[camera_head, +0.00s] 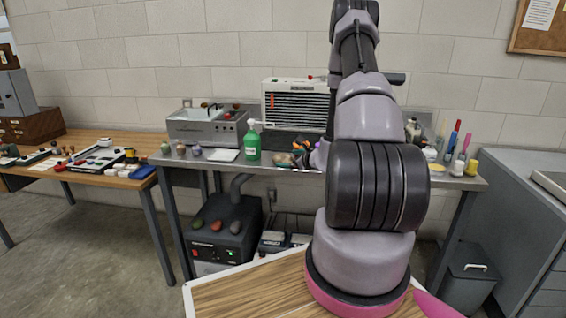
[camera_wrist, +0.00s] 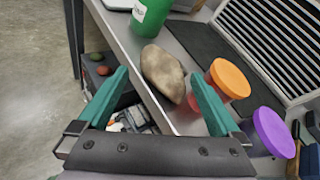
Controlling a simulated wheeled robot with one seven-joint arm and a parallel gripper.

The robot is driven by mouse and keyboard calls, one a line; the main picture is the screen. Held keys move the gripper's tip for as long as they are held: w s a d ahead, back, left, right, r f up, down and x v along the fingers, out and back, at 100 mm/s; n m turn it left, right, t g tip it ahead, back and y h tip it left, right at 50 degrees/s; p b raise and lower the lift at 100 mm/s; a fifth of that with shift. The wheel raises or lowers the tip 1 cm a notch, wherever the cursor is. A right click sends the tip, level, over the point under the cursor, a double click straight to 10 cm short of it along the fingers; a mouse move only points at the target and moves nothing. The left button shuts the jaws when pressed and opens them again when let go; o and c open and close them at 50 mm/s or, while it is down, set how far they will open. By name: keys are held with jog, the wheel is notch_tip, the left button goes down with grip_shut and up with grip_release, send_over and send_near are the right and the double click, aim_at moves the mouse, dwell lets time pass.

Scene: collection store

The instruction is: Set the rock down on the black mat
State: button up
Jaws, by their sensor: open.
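The rock (camera_wrist: 163,74) is a tan-brown, smooth, oblong lump in the wrist view. It lies on the steel bench close to the front edge, beside the black mat (camera_wrist: 205,42). It also shows small in the head view (camera_head: 284,159), left of my arm. The mat is a flat dark sheet in front of a louvred unit, partly covered in view by jars. My gripper (camera_wrist: 160,75) is open, its teal fingers on either side of the rock in the picture with gaps. How far the tips are from the rock is unclear. In the head view my arm hides most of the gripper.
An orange-lidded red jar (camera_wrist: 228,80) stands close to the right finger, with a purple-lidded jar (camera_wrist: 272,131) further right. A green bottle (camera_head: 252,143) stands left of the rock. The louvred unit (camera_head: 296,104) stands behind. Below the bench is a black box (camera_head: 222,235).

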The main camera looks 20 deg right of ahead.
aim_at(283, 158)
jog(key=x, duration=0.3)
jog(key=shift+w+f, duration=0.2)
jog(key=shift+w, duration=0.15)
grip_shut()
